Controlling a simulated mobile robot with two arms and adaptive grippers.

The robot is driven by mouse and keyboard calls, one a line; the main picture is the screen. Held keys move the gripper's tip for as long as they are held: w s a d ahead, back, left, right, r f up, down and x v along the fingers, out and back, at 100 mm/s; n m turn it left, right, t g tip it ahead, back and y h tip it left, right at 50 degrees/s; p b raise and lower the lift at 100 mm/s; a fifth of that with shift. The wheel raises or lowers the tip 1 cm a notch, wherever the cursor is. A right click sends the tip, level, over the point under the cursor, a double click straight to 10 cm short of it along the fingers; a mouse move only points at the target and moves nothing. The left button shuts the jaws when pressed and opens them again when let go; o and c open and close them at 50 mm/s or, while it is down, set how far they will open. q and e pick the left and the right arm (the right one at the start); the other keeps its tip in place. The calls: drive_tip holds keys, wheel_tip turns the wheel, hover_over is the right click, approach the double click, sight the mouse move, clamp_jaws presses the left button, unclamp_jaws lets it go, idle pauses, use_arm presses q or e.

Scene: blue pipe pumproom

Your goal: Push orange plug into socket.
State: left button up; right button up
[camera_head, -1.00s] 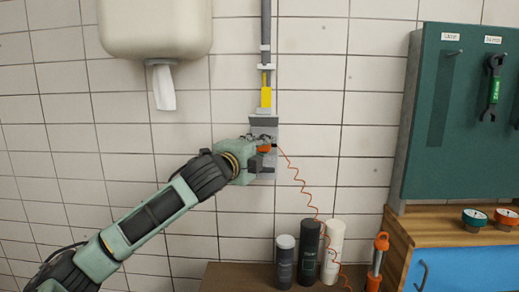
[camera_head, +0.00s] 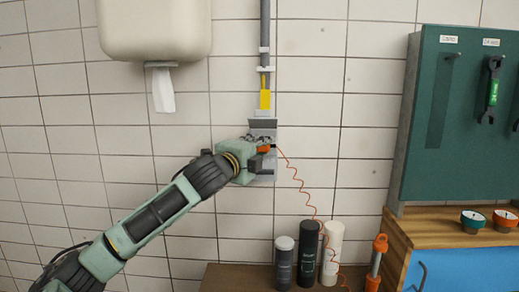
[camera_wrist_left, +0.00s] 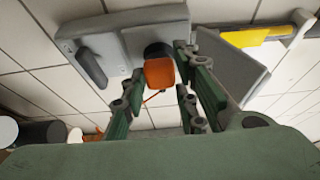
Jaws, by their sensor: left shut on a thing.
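The orange plug (camera_head: 264,149) is at the grey wall socket box (camera_head: 265,174), with its coiled orange cord hanging to the right. My left gripper (camera_head: 262,146) is shut on the plug in front of the box. In the left wrist view the orange plug (camera_wrist_left: 159,73) sits between the green fingers of my left gripper (camera_wrist_left: 160,85). A dark round part (camera_wrist_left: 157,49) lies between the plug and the grey socket plate (camera_wrist_left: 125,37). I cannot tell how deep the plug sits. A grey flap (camera_wrist_left: 230,68) stands open beside it. My right gripper is not in view.
A grey conduit with a yellow section (camera_head: 265,99) runs up from the box. Dark and white canisters (camera_head: 307,254) stand on a brown surface below. A green tool board (camera_head: 450,110) is at the right and a towel dispenser (camera_head: 155,28) at the upper left.

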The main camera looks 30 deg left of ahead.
use_arm(q)
drive_tip(key=shift+p, duration=0.8)
idle(1.3)
drive_tip(key=shift+w+a+p, duration=0.35)
drive_tip(key=shift+w+p, duration=0.05)
drive_tip(key=shift+p, duration=0.05)
idle(0.5)
drive_tip(key=o, duration=1.1)
drive_tip(key=shift+o, duration=0.2)
drive_tip(key=s+d, duration=0.1)
drive_tip(key=s, duration=1.1)
drive_tip(key=shift+d, duration=0.35)
